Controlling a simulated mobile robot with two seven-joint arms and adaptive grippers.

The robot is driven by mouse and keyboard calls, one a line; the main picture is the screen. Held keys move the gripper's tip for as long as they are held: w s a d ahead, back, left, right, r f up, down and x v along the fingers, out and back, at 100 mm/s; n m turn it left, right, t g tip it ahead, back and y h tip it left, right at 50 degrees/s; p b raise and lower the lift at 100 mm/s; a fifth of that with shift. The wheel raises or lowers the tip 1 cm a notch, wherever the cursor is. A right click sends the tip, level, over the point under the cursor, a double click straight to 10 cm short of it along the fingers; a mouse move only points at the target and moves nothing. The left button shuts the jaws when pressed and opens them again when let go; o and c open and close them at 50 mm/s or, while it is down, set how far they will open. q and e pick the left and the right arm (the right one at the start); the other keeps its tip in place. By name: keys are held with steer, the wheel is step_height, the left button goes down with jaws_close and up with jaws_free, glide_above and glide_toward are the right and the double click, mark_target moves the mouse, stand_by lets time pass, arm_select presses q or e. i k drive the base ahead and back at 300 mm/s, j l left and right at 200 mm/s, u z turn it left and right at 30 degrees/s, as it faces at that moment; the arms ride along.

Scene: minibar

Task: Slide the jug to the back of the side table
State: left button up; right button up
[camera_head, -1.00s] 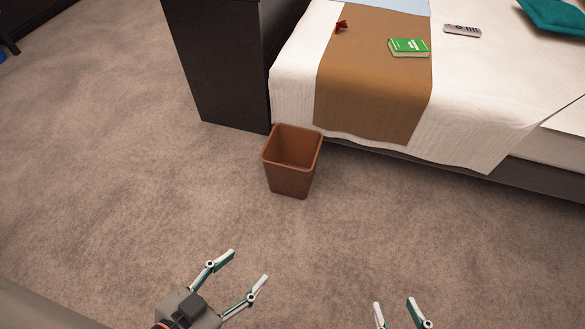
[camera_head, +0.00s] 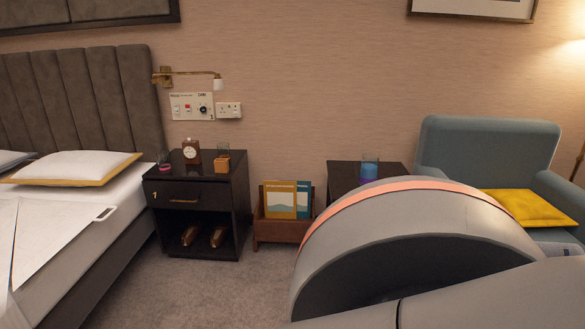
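A small dark side table (camera_head: 341,178) stands against the wall, between the magazine rack and the armchair. A small see-through vessel with blue and purple colouring (camera_head: 370,167) stands upright on its top, at the right part. It may be the jug; no handle or spout can be made out. The lower part of the table is hidden behind a large grey rounded link with an orange stripe, which is mine. Neither of my grippers shows in the head view, so what they hold cannot be seen.
A black nightstand (camera_head: 197,190) with a clock (camera_head: 191,151) and a small wooden box (camera_head: 222,164) stands beside the bed (camera_head: 70,230). A wooden rack (camera_head: 282,230) holds magazines. A blue-grey armchair (camera_head: 490,150) with a yellow cushion (camera_head: 529,207) is at right. Carpet before the nightstand is clear.

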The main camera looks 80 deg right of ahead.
mark_target(368, 171)
steer(key=z, duration=2.85)
